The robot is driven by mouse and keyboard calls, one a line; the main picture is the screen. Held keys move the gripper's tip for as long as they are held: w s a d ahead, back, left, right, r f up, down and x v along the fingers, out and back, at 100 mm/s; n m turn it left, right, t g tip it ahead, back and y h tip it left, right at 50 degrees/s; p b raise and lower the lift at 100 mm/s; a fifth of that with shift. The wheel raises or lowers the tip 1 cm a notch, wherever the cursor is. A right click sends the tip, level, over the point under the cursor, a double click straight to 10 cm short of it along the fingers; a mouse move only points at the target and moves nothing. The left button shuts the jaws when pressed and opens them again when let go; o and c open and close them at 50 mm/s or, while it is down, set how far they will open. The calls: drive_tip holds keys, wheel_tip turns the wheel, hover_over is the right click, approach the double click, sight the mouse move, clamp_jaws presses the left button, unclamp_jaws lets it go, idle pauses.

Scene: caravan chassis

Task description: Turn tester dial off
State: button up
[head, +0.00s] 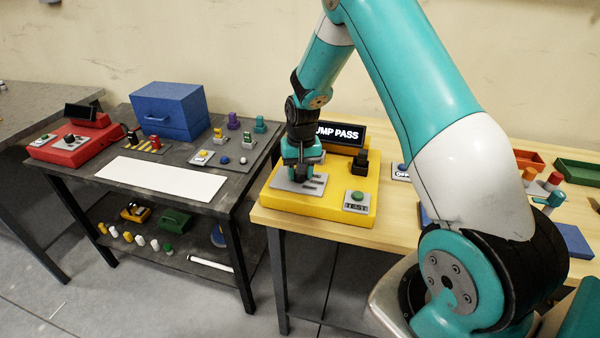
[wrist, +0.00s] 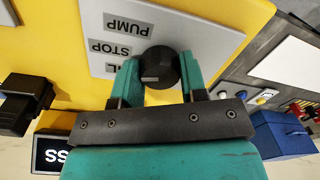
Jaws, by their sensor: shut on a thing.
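The yellow tester (head: 330,205) stands on the wooden bench, with a black screen (head: 340,133) reading "…UMP PASS" at its back. In the wrist view its black round dial (wrist: 162,64) sits on a grey plate (wrist: 190,30) with labels PUMP, STOP and one partly covered label ending in L. A pale mark on the dial faces the lower left of that view. My gripper (wrist: 160,76) is shut on the dial, one teal finger on each side.
A green button marked TEST (head: 357,196) and a black lever-like part (head: 360,160) are on the tester close to my gripper. A dark table at left holds a blue box (head: 168,110) and a red device (head: 75,140). Green (head: 580,172) and orange trays lie at right.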

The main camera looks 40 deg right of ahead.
drive_tip(key=n+b, duration=0.1)
drive_tip(key=n, duration=0.9)
drive_tip(key=shift+n, duration=0.4)
drive_tip(key=shift+n+g+b, duration=0.3)
drive_tip(key=shift+n, duration=1.6)
drive_tip(key=o, duration=0.9)
drive_tip(key=shift+r, duration=0.1)
